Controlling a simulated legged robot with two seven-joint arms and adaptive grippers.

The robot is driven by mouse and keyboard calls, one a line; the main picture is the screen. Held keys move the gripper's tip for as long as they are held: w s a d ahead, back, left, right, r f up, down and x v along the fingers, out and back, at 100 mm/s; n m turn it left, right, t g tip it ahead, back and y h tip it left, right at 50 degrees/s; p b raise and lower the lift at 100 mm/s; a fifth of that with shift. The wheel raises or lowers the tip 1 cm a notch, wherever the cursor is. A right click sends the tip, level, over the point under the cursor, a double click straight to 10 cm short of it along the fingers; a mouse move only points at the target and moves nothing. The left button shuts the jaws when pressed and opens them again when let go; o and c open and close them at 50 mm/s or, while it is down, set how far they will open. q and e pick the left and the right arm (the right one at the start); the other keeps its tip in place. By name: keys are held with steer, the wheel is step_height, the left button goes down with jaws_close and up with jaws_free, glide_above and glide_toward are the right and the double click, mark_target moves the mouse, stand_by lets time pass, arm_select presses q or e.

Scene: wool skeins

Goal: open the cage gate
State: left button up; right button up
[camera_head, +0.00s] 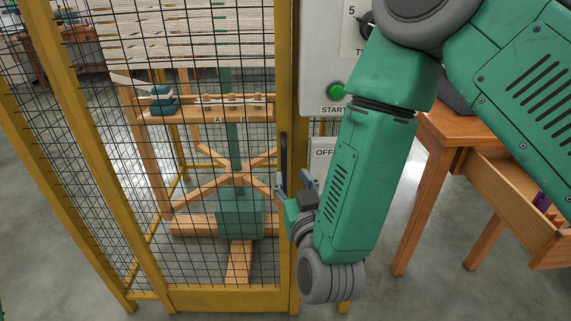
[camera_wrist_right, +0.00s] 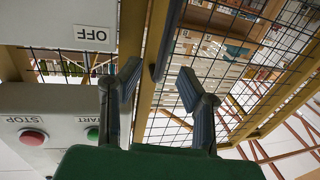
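The cage gate (camera_head: 228,299) is a yellow-framed black mesh panel at the centre left of the head view. It looks closed against the yellow post on its right. A dark vertical handle (camera_head: 284,154) is on its right upright; the handle also shows in the right wrist view (camera_wrist_right: 168,40). My right gripper (camera_head: 291,182) is low by the handle's lower end. In the wrist view its two fingers (camera_wrist_right: 159,82) are apart, with the handle's end appearing between their tips. I cannot tell whether they touch it. My left gripper is out of view.
A wooden yarn winder (camera_head: 238,180) stands inside the cage. A grey control box with a green START button (camera_head: 337,91) is right of the gate, above an OFF label (camera_head: 323,153). A wooden table (camera_head: 430,150) with an open drawer (camera_head: 520,200) stands at the right.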

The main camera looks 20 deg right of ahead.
mark_target(283, 164)
steer(key=w, duration=0.5)
steer(key=shift+w+a+b, duration=0.3)
steer(key=shift+w+b, duration=0.05)
steer(key=shift+w+d, duration=0.1)
steer(key=shift+w, duration=0.15)
steer(key=shift+w+d, duration=0.15)
steer(key=shift+d, duration=0.3)
steer(key=c, duration=0.6)
steer(key=shift+a, duration=0.3)
jaws_close()
